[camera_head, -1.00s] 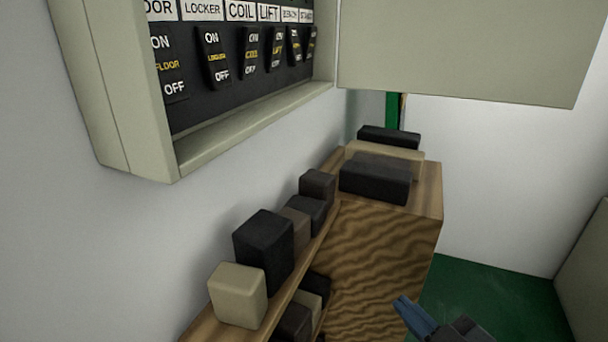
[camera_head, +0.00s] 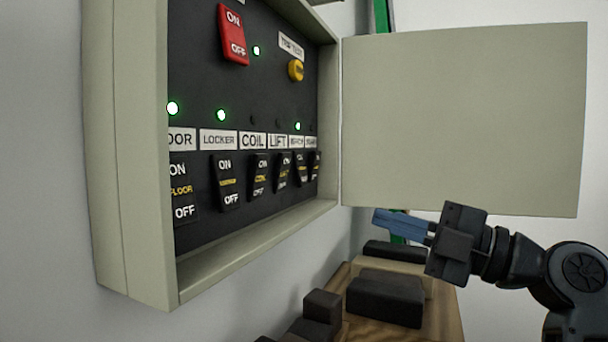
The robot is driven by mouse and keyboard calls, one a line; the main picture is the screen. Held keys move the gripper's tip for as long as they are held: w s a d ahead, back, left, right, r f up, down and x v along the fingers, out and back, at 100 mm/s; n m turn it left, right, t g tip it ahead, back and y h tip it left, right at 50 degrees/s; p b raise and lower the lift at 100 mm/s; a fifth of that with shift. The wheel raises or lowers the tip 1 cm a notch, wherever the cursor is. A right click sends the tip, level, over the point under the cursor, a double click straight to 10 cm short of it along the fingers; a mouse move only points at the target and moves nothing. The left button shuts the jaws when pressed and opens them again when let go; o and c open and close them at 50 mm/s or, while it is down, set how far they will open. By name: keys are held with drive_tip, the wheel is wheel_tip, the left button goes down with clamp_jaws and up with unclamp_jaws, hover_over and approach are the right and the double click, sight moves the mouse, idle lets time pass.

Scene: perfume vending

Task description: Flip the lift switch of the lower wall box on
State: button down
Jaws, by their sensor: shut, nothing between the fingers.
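The wall box (camera_head: 140,200) hangs on the left wall with its door (camera_head: 462,120) swung open to the right. Its dark panel holds a row of labelled black rocker switches. The lift switch (camera_head: 283,172) sits under the LIFT label (camera_head: 278,141), between the coil switch (camera_head: 259,174) and two narrower switches to its right. I cannot tell which way it is tipped. The indicator above it looks dark. My gripper (camera_head: 378,219) is shut and empty, with blue fingers pointing left, below the door's lower edge and to the right of the box, apart from the switch.
A red main switch (camera_head: 233,35) and a yellow knob (camera_head: 296,71) are higher on the panel. Green lights glow above some switches. Below, a wooden shelf (camera_head: 447,318) bears dark and beige blocks (camera_head: 385,301). The open door bounds the space above my gripper.

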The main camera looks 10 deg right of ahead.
sight(286, 160)
drive_tip(key=r+n, duration=0.1)
drive_tip(key=r+n+g+y, duration=0.1)
drive_tip(key=r, duration=0.1)
drive_tip(key=s+r+n, duration=0.1)
drive_tip(key=n, duration=0.1)
drive_tip(key=shift+r+g+y, duration=0.3)
drive_tip(key=shift+g, duration=0.1)
drive_tip(key=shift+w, duration=0.1)
drive_tip(key=p+x, duration=0.3)
drive_tip(key=x, duration=0.9)
drive_tip(key=shift+w+a+r+p, duration=0.1)
drive_tip(key=shift+w+a+p, duration=0.15)
drive_tip(key=shift+p, duration=0.1)
drive_tip(key=shift+w+a, duration=0.35)
drive_tip(key=shift+a, duration=0.2)
